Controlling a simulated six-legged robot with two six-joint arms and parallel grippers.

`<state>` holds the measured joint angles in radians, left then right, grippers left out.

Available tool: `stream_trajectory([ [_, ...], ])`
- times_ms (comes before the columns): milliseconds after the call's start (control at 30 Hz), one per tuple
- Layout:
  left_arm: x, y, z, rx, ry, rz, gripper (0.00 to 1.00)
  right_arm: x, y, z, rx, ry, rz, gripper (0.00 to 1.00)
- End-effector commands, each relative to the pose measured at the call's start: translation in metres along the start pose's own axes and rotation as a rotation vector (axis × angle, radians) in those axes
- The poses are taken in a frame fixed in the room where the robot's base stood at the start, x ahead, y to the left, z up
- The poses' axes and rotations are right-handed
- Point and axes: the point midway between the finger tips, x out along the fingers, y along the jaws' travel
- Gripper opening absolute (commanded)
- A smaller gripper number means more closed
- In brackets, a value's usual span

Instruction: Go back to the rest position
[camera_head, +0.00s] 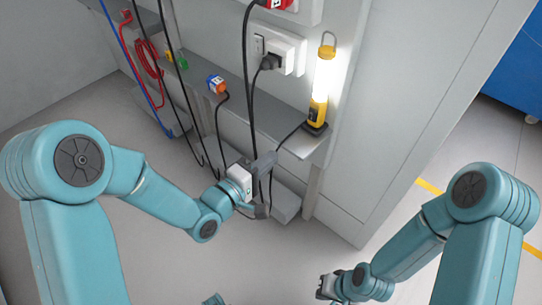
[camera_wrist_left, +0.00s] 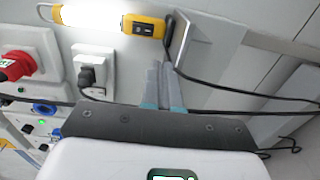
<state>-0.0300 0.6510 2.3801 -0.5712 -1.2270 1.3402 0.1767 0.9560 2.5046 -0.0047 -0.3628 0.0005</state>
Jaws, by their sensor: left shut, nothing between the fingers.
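My left gripper (camera_head: 264,186) is in front of the wall station in the head view, low and near the hanging cables. In the left wrist view its two fingers (camera_wrist_left: 163,82) are closed together with nothing between them. My right gripper (camera_head: 326,287) is at the lower middle of the head view, small and dark, beside its folded arm. Whether its fingers are open or shut does not show.
A lit yellow lamp (camera_head: 319,110) stands on the grey shelf (camera_head: 308,147). A black plug (camera_head: 269,63) is in a white wall socket. An orange-and-blue connector (camera_head: 216,84) and red cable coil (camera_head: 148,60) are left. Black cables hang near my left gripper. Floor in front is clear.

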Motion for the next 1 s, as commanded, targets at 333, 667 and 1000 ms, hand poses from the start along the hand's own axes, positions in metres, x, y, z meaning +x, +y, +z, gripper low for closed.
stream_trajectory([
  [333, -0.001, 0.000, -0.001, -0.001, 0.002, -0.001, 0.00, 0.000, 0.000, 0.000, 0.000, 0.000, 0.000, 0.00],
  [667, -0.058, -0.164, -0.014, -0.062, 0.103, -0.482, 0.00, 0.000, 0.000, 0.000, 0.000, 0.000, 0.000, 0.00],
  [1000, -0.183, -0.281, 0.056, 0.276, -0.384, -1.112, 0.00, 0.000, 0.000, 0.000, 0.000, 0.000, 0.000, 0.00],
])
